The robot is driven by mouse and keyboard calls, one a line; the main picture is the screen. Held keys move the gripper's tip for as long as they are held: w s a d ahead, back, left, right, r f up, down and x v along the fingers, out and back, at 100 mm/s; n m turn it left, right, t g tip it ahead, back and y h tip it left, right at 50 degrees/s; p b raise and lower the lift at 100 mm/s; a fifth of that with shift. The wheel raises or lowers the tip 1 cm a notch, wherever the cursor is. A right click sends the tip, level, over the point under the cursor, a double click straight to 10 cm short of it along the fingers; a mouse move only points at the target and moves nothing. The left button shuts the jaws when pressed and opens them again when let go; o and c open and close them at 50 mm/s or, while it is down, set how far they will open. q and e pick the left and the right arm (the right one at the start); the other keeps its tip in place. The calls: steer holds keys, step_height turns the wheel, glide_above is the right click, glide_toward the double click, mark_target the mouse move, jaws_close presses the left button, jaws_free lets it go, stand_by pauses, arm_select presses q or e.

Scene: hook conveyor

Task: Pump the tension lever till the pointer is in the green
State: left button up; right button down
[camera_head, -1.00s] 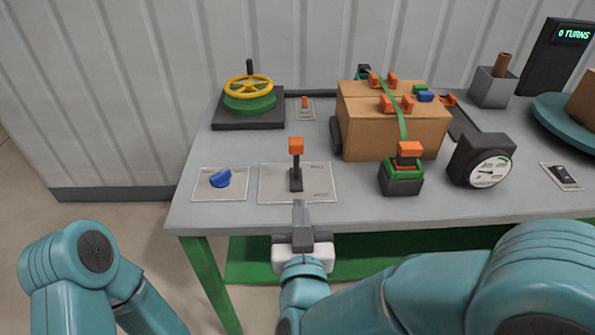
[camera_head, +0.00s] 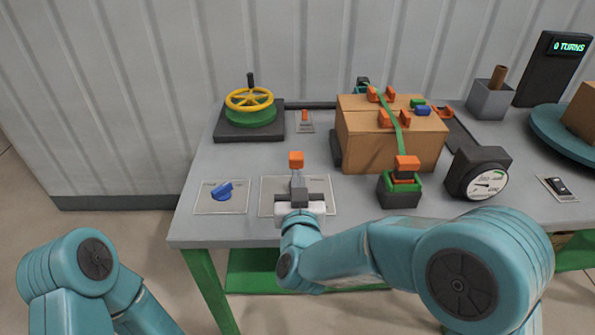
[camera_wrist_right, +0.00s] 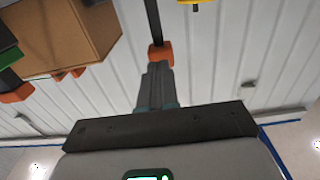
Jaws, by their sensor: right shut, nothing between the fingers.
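An upright lever with an orange knob (camera_head: 296,160) stands on a pale labelled plate (camera_head: 325,187) at the front of the table. My right gripper (camera_head: 298,181) is shut and empty, in front of this lever, and hides its shaft. In the right wrist view the knob (camera_wrist_right: 160,55) lies right at the tips of the shut fingers (camera_wrist_right: 158,70); I cannot tell if they touch. A green and black ratchet with an orange handle (camera_head: 407,163) stands to the right. The round gauge (camera_head: 488,184) has a dark pointer, too small to read surely. My left gripper is out of view.
A strapped cardboard box (camera_head: 365,145) stands behind the ratchet. A yellow handwheel (camera_head: 249,98) is at the back left, a blue knob (camera_head: 222,190) at the front left. A turntable (camera_head: 565,135) is at the right.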

mark_target(297, 153)
steer(key=shift+w, duration=1.05)
steer(key=shift+w+r+p, duration=0.15)
steer(key=shift+r+p, duration=0.15)
steer(key=shift+p, duration=0.35)
steer(key=w+g+p, duration=0.1)
steer(key=p, duration=0.3)
steer(key=w+r+g+p, duration=0.1)
steer(key=w+g+p, duration=0.1)
steer(key=p, duration=0.2)
steer(key=w+g+p, duration=0.1)
steer(key=g+p, duration=0.1)
steer(key=p, duration=0.2)
steer(key=shift+w+r+p, duration=0.25)
steer(key=shift+w+p, duration=0.05)
steer(key=shift+p, duration=0.05)
steer(key=shift+w+f+p, duration=0.3)
steer(key=shift+w+f, duration=0.1)
steer(key=shift+w, duration=0.05)
steer(key=shift+w+f, duration=0.1)
steer(key=shift+w, duration=0.2)
